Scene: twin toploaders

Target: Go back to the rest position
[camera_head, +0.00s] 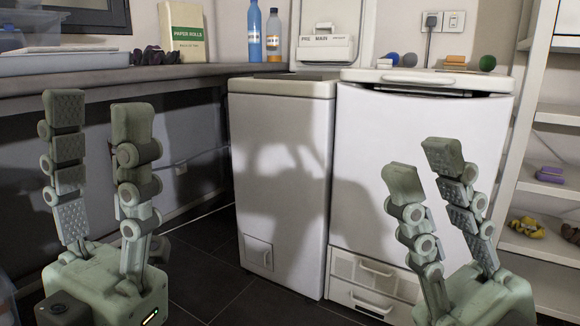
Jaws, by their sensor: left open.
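My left gripper (97,112) stands upright at the left, fingers parallel and apart, with nothing between them. My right gripper (422,168) is raised at the lower right, its fingers tilted to the left and apart, and empty. The narrow white toploader (281,175) stands in the middle. Its lid (297,28) is up, with a detergent box marked PRE and MAIN (325,48) showing on it. The wider white machine (372,135) stands to its right, with a dark gap under its top panel (425,78). The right gripper overlaps its front in the picture. The machines' interiors are hidden.
Several small items, including a green ball (487,63), lie on the wider machine. Shelves (545,178) stand at the right. Dark floor shows between my grippers.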

